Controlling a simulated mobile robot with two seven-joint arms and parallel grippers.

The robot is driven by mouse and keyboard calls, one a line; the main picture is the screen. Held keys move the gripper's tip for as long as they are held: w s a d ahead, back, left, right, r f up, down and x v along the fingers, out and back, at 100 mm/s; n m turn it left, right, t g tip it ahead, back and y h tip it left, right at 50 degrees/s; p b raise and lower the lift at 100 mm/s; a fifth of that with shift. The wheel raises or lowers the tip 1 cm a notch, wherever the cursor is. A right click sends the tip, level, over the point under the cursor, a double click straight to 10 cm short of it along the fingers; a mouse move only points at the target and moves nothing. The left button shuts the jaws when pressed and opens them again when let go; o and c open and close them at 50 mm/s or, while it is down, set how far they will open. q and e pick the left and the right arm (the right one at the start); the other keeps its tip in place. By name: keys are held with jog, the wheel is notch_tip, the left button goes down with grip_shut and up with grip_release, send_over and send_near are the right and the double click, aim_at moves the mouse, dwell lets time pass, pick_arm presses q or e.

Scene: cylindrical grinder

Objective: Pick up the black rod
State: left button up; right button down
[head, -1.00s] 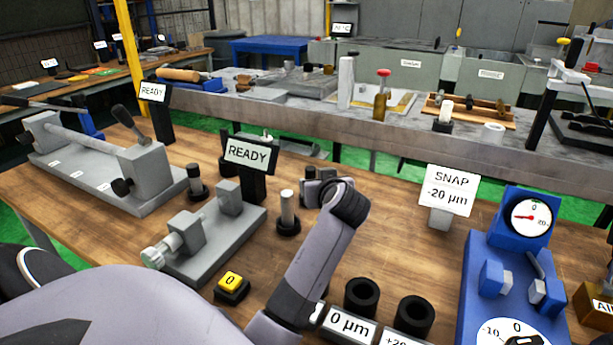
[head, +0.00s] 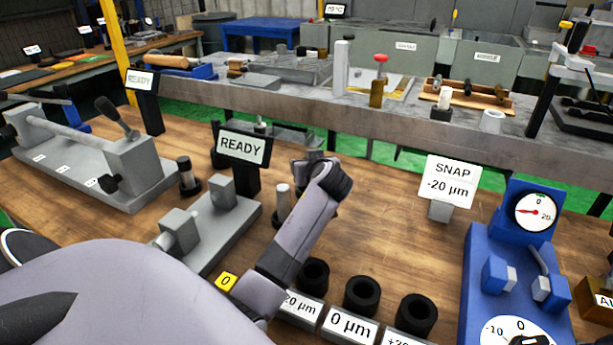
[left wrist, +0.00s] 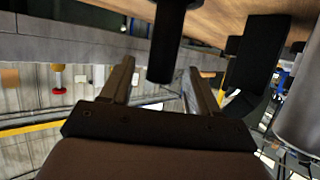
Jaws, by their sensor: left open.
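The black rod (left wrist: 165,45) shows in the left wrist view, which is upside down. It stands out from a wider black base at the picture's top edge, and its free end lies between my left gripper's fingers, with gaps visible on both sides. My left gripper (left wrist: 160,67) is open. In the head view, my left gripper (head: 316,166) is over the table, beyond the pale rod (head: 283,200) and right of the READY display (head: 242,148). My arm hides most of the fingers there, and I cannot make out this black rod. My right gripper is not in view.
A grey bench fixture (head: 215,225) and a dark rod on a stand (head: 186,172) are left of my arm. Several black rings (head: 361,292) are in front. A blue gauge (head: 510,270) stands right. The table between the SNAP sign (head: 450,183) and my arm is clear.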

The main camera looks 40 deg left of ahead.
pick_arm(q)
jog(key=shift+x, duration=0.9)
grip_shut()
jog(key=shift+r, duration=0.15)
jog(key=shift+r, duration=0.1)
